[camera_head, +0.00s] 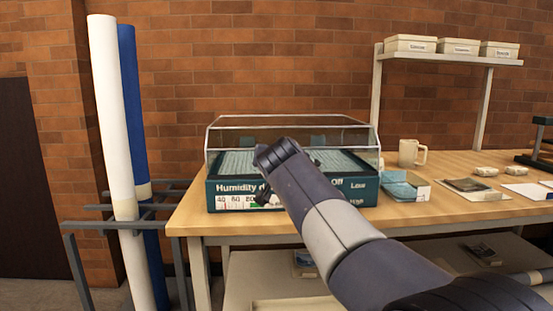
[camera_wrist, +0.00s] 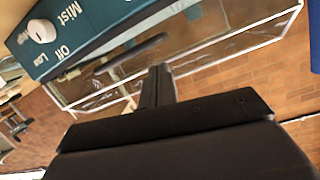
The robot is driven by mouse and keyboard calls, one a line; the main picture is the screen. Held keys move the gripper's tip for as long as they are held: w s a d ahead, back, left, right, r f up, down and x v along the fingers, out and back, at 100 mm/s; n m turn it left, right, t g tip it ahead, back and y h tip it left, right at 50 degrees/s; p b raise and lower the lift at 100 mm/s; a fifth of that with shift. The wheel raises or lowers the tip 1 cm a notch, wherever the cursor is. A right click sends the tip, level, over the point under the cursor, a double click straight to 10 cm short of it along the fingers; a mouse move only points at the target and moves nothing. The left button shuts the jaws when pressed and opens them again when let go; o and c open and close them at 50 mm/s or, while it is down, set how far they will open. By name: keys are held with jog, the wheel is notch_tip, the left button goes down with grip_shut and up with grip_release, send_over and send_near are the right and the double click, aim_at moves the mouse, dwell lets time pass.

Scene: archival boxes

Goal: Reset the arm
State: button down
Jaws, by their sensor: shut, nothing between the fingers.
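My arm (camera_head: 335,225) reaches up from the lower right in the head view, in front of the humidity chamber. My gripper (camera_wrist: 158,74) shows in the wrist view with its fingers together and nothing between them. In the head view the gripper is mostly hidden by my own wrist. The humidity chamber (camera_head: 226,195) is a dark teal box with a clear lid, standing on the wooden table. In the wrist view its teal panel (camera_wrist: 85,37) has a white knob (camera_wrist: 41,31) and the words Mist, Off and Low. The fingers appear apart from the knob.
The wooden table (camera_head: 460,220) also holds a mug (camera_head: 410,153), a teal-and-cream tray (camera_head: 408,190) and flat papers. A shelf (camera_head: 450,58) behind carries lidded boxes. White (camera_head: 112,130) and blue (camera_head: 133,100) rolls stand in a rack at left. Bare wall is above the chamber.

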jog(key=s+f+b, duration=0.1)
jog(key=s+f, duration=0.3)
jog(key=s, duration=0.3)
jog(key=shift+s+a+f+b, duration=0.15)
jog(key=shift+a+f+b, duration=0.05)
jog(key=shift+a+b, duration=0.15)
jog(key=shift+r, duration=0.1)
jog(key=w+r+p, duration=0.1)
jog(key=w+r, duration=0.1)
jog(key=w, duration=0.7)
jog(key=shift+w+d+r, duration=0.15)
jog(key=shift+d+r, duration=0.05)
jog(key=shift+r, duration=0.15)
